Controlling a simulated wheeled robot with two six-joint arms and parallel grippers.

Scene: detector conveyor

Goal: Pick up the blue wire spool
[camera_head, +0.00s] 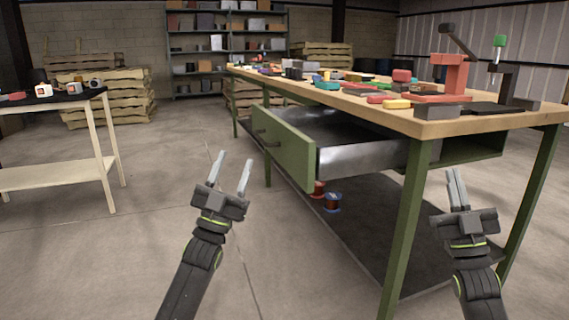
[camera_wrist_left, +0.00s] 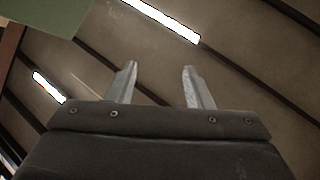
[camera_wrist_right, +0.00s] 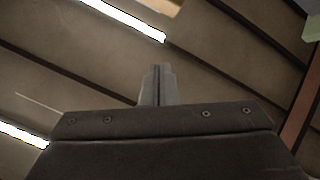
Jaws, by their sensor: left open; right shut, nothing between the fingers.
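A small spool with blue flanges (camera_head: 332,203) stands on the dark lower shelf of the workbench in the head view, below the open drawer. A red spool (camera_head: 318,189) stands just behind it, partly hidden under the drawer. My left gripper (camera_head: 235,168) is open and empty, in front of the bench and left of the spools, pointing up. It also shows in the left wrist view (camera_wrist_left: 160,85), with nothing between its fingers. My right gripper (camera_head: 455,178) is shut and empty, in front of the bench's right part. It shows in the right wrist view (camera_wrist_right: 158,80) with fingers together.
The green drawer (camera_head: 283,147) juts out above the spools. The bench's green front leg (camera_head: 403,230) stands between the spools and my right gripper. The lower shelf (camera_head: 400,235) is otherwise mostly clear. A cream side table (camera_head: 60,173) is at the left, with open floor between.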

